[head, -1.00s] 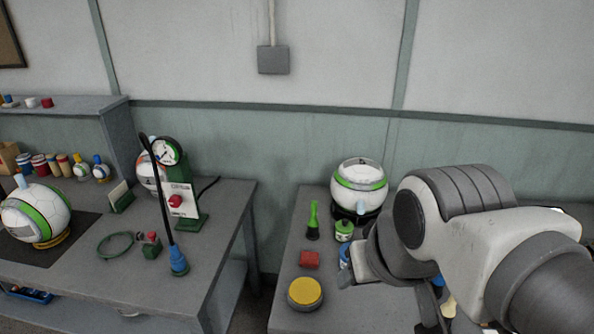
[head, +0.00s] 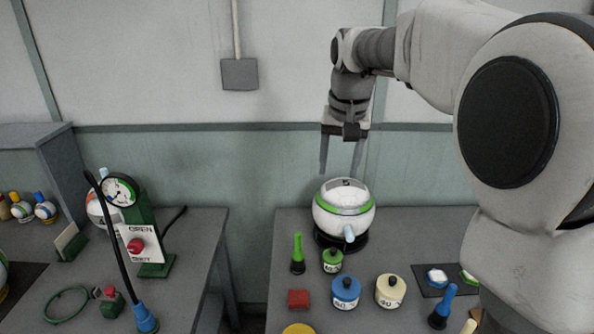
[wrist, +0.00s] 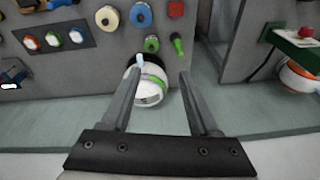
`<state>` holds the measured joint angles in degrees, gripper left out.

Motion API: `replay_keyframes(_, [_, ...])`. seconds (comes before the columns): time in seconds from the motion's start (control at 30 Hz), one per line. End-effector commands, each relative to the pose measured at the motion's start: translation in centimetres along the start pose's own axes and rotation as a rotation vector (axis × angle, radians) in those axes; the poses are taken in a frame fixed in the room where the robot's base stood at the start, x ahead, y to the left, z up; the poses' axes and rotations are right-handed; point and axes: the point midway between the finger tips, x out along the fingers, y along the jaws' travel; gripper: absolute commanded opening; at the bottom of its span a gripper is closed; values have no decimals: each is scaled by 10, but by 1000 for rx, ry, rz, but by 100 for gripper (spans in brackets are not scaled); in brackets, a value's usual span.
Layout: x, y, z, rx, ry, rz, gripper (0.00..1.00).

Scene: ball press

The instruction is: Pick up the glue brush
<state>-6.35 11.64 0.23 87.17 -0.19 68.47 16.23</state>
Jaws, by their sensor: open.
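A green-handled brush-like tool (head: 297,256) with a dark base stands upright on the right table, left of the ball. It also shows in the wrist view (wrist: 177,43). A blue-handled one (head: 441,308) stands at the lower right, and a cream-tipped one (head: 469,326) is partly cut off. I cannot tell which is the glue brush. My gripper (head: 341,168) is open and empty, pointing down above and behind the white and green ball (head: 343,220). In the wrist view my gripper (wrist: 160,75) has the ball between its fingers' outlines, touching nothing visible.
Green (head: 332,261), blue (head: 345,292) and cream (head: 390,291) pots stand near the brushes, with a red block (head: 299,299) and a yellow-topped disc (head: 298,329). A dark mat (head: 428,292) holds coloured pieces. The left table carries a gauge press (head: 150,235) and a lamp-like stalk (head: 124,265).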

Motion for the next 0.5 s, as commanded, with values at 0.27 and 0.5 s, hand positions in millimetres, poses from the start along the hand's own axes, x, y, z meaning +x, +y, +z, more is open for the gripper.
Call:
replay_keyframes(0.27, [79,-43,-63,58,-96,25,61])
replay_keyframes(0.5, [156,-73,-90,107,-166,53,61])
